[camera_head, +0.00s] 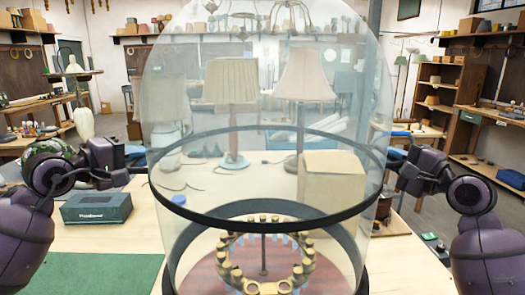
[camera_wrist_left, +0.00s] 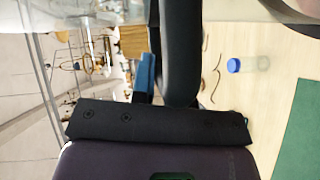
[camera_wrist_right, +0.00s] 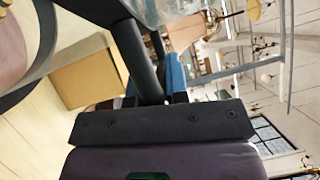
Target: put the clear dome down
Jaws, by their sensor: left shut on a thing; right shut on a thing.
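The clear dome (camera_head: 265,100) is large and see-through and fills the middle of the head view. A black band (camera_head: 270,222) runs around it. My left gripper (camera_head: 146,160) is at the dome's left side and my right gripper (camera_head: 391,160) at its right side, both shut on the dome at the black band. Below and inside its outline is a brass ring-shaped piece (camera_head: 263,284) with several upright parts, over a reddish disc (camera_head: 205,277) within a black ring. The dome's lowest edge is cut off or unclear, so I cannot tell whether it touches anything.
A dark green box (camera_head: 97,207) and a green mat (camera_head: 95,275) lie on the left of the wooden table. Behind the dome are two shaded lamps (camera_head: 230,82) and a cardboard box (camera_head: 333,182). A blue-capped jar (camera_wrist_left: 235,65) shows in the left wrist view.

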